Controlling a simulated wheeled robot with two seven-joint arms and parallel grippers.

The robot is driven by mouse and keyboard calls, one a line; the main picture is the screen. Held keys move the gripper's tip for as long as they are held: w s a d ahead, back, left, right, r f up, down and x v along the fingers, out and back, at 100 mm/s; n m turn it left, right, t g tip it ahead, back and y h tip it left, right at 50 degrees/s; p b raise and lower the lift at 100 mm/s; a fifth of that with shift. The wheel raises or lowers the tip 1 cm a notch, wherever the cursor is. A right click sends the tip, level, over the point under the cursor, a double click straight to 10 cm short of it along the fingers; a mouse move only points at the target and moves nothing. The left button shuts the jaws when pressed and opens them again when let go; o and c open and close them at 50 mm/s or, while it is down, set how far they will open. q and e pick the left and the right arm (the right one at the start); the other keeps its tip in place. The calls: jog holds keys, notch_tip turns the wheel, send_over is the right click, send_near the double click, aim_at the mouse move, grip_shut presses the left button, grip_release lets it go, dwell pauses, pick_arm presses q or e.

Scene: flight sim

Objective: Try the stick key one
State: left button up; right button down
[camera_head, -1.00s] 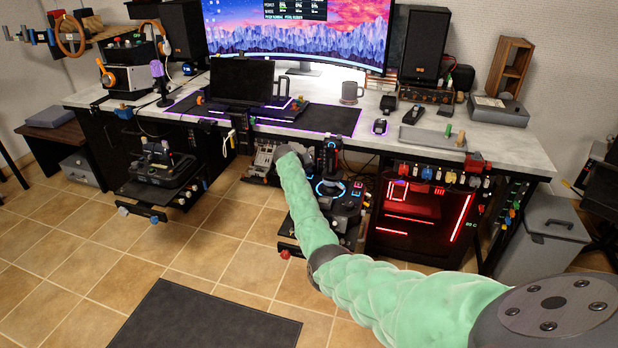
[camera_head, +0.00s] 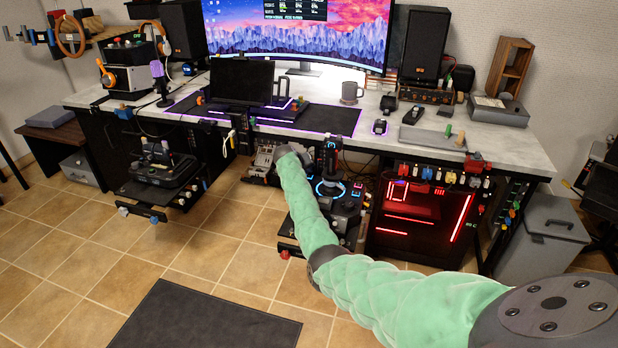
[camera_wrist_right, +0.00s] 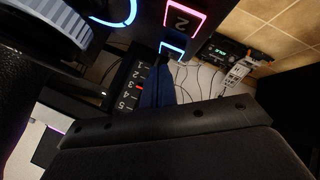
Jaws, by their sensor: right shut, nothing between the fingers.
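The black flight stick (camera_head: 331,155) stands on a dark base (camera_head: 343,208) with a blue glowing ring, on a low mount under the desk. In the right wrist view a key lit pink (camera_wrist_right: 184,18) shows a "2". Beside it is a key lit blue (camera_wrist_right: 172,50); its label is unclear. My right gripper (camera_wrist_right: 161,72) is shut and empty, its dark blue fingertips at the blue-lit key. I cannot tell whether they touch it. In the head view my green-sleeved right arm reaches to the stick's left and hides its fingers. My left gripper is out of view.
A strip numbered 1 to 5 (camera_wrist_right: 132,88) lies beside my fingers in the wrist view. A throttle-like unit (camera_head: 158,165) sits on a left mount. The desk (camera_head: 520,150) edge overhangs the stick. Loose cables (camera_wrist_right: 205,80) hang nearby.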

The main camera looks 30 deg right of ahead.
jog(key=shift+f, duration=0.4)
dwell(0.7)
dwell(0.4)
jog(key=shift+f+b, duration=0.35)
jog(key=shift+f, duration=0.1)
dwell(0.5)
jog(key=shift+r, duration=0.1)
jog(key=shift+r+p, duration=0.75)
